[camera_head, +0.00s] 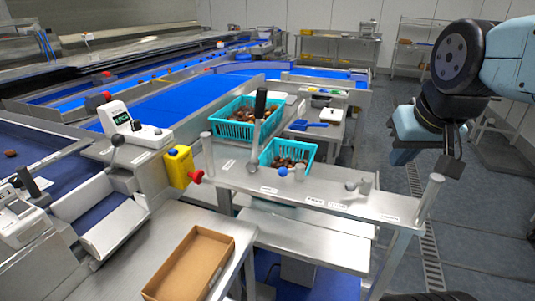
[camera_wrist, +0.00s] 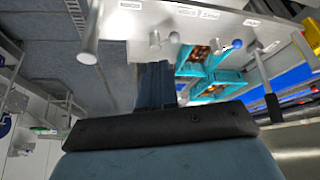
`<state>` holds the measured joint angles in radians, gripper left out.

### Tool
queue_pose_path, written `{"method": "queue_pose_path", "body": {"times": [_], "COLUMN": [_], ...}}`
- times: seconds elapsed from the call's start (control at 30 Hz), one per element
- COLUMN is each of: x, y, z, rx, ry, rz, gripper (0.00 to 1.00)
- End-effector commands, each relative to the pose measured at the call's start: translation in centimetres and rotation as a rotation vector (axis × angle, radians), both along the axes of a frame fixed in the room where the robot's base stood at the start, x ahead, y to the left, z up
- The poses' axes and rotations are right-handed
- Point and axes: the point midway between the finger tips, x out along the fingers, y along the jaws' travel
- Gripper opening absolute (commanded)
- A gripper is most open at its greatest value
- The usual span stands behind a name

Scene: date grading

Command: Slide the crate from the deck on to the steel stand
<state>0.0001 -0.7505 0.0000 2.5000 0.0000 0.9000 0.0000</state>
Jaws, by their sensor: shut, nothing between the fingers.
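Two teal crates of dates sit beyond the labelled steel shelf: a larger crate (camera_head: 228,131) and, to its right and nearer, a smaller crate (camera_head: 309,150). Both also show, turned over, in the wrist view, as teal openwork (camera_wrist: 213,88). I cannot tell which surface is the deck and which the steel stand. My gripper (camera_head: 449,163) hangs at the right in the head view, over the floor and well apart from both crates. It is shut and empty. In the wrist view its dark body hides much of the lower picture.
The steel shelf (camera_head: 330,190) has upright posts and knobs along it. A yellow box (camera_head: 179,167) with a red part is at its left end. A cardboard tray (camera_head: 229,252) lies on the bench in front. Blue conveyors fill the left. Grey floor is open at right.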

Motion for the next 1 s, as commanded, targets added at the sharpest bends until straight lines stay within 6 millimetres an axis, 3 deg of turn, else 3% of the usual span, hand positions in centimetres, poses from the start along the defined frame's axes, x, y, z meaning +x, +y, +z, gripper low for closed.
{"method": "queue_pose_path", "body": {"times": [0.13,0.27,0.67,1.0], "x": [0.5,2.2,12.5,21.9], "y": [0.2,1.2,5.7,9.1], "z": [0.1,0.1,-1.0,-4.5], "rx": [0.016,0.076,0.403,0.668], "ry": [0.007,0.035,0.199,0.371], "rz": [-0.012,-0.063,-0.370,-0.682], "gripper": [0.00,0.00,0.00,0.00]}}
